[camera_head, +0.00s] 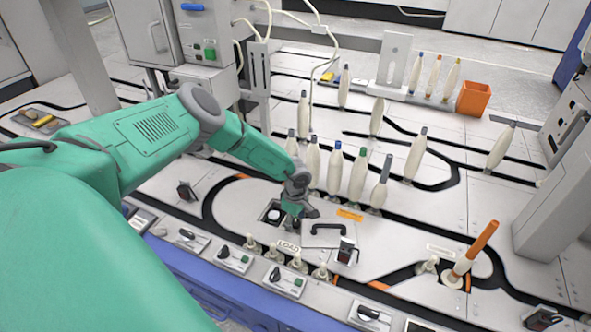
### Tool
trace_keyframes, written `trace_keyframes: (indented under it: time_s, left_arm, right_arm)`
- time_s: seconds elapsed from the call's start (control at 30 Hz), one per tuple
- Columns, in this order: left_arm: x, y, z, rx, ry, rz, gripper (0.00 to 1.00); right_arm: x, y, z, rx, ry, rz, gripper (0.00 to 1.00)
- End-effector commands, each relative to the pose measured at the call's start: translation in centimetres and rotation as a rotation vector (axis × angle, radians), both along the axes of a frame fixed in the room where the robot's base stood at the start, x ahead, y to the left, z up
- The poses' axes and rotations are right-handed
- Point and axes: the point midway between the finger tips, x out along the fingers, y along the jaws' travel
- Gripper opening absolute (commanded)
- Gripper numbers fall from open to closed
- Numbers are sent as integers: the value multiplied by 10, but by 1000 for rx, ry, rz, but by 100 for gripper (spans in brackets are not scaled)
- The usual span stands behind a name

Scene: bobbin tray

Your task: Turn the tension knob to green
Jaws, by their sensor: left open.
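My left arm comes in from the left, and my left gripper (297,217) hangs open over the machine deck. Several small dark knobs sit on white plates along the front edge: one at the left (187,235), one with a green mark (225,252), another with a green mark (275,275) and one at the right (370,312). I cannot tell which is the tension knob. I cannot tell whether the gripper touches anything. My right gripper is not in view.
Pale bobbins (335,168) stand upright in a row just behind the gripper. An orange-topped bobbin (474,248) leans at the right. An orange bin (473,98) stands at the back.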

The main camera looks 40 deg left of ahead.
Motion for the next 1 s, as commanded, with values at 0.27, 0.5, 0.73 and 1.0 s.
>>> trace_keyframes:
  time_s: [0.27, 0.5, 0.73, 1.0]
  left_arm:
    - [0, 0, 0, 0, 0, 1, 1]
    - [0, 0, 0, 0, -1, 80, 1]
    - [1, 1, 0, 0, -2, 157, 1]
    - [1, 1, 0, 0, -2, 155, 50]
  right_arm:
    - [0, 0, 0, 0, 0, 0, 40]
    - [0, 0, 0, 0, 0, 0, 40]
    - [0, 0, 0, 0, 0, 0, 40]
    - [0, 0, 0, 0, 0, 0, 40]
